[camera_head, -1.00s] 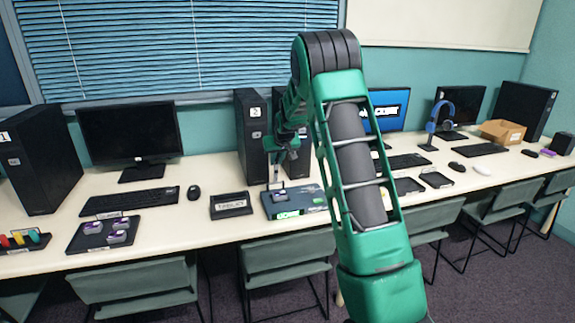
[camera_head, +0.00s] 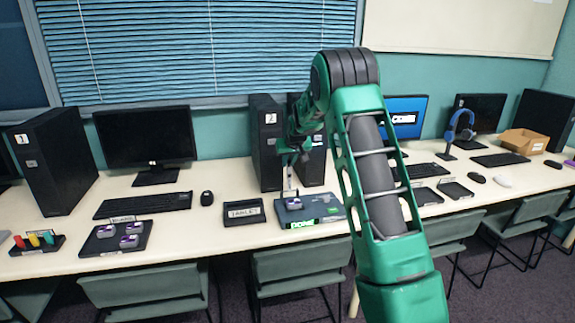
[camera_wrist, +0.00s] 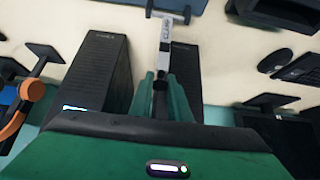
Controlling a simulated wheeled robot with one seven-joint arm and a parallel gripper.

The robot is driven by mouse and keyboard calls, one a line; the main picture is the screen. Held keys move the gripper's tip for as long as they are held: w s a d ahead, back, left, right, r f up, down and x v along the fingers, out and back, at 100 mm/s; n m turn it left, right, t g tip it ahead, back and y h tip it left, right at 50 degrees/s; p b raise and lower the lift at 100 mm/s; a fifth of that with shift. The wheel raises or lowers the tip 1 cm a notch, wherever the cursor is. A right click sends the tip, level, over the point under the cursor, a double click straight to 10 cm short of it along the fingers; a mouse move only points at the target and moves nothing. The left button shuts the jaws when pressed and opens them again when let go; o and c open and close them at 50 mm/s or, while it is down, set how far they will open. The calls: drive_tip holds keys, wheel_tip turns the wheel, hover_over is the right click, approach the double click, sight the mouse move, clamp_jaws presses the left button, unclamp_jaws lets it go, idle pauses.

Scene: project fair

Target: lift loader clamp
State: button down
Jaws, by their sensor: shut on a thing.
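The loader (camera_head: 328,213) is a flat grey-blue box with a lit green display on its front edge, on the table left of my arm. The clamp is a thin pale upright lever (camera_head: 290,180) on it; in the wrist view it is a light metal bar (camera_wrist: 167,38) with dark lettering. My gripper (camera_head: 291,160) is above the loader and shut on the clamp's upper end. In the wrist view my green fingers (camera_wrist: 161,82) close on the bar. A small purple-and-grey piece (camera_head: 295,203) sits on the loader near the lever's foot. The clamp's exact angle is hard to tell.
A labelled black tablet stand (camera_head: 244,212) is just left of the loader. Black computer towers (camera_head: 267,145) stand close behind it. A tray (camera_head: 92,246) with grey-purple pieces is farther left. Chairs (camera_head: 300,268) line the table's front.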

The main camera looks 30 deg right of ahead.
drive_tip(key=shift+w+a, duration=0.15)
drive_tip(key=shift+a, duration=0.1)
drive_tip(key=c, duration=1.7)
unclamp_jaws()
drive_tip(key=shift+o, duration=0.2)
drive_tip(key=shift+d, duration=0.15)
drive_tip(key=v, duration=1)
drive_tip(key=shift+r, duration=0.3)
